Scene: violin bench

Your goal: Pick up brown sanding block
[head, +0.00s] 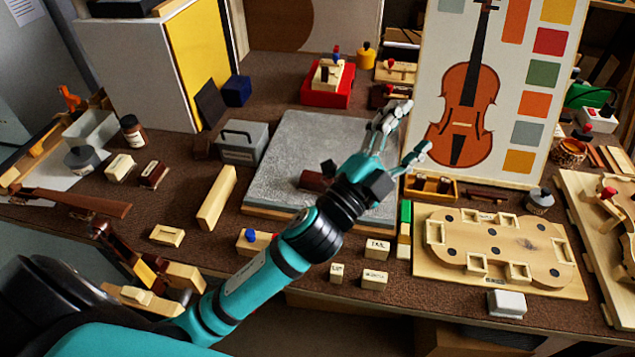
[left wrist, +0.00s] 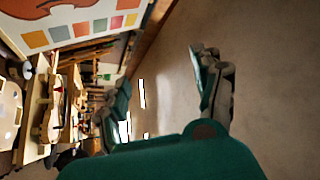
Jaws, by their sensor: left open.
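A reddish-brown block (head: 313,181) lies on the grey stone slab (head: 290,135) in the head view, left of my left forearm; a small dark shape sits close to its upper right. Another small dark brown block (head: 153,174) with a pale label stands on the bench at the left. I cannot tell for sure which one is the sanding block. My left gripper (head: 404,134) is open and empty, above the slab's right side, in front of the violin poster, apart from both blocks. Its spread fingers also show in the left wrist view (left wrist: 162,92), with neither block visible there.
A violin poster (head: 530,75) stands behind the gripper. A grey box with a handle (head: 243,143) is left of the slab. A wooden violin mould (head: 500,245) lies at the right. Small labelled blocks (head: 377,247) stand near the front edge.

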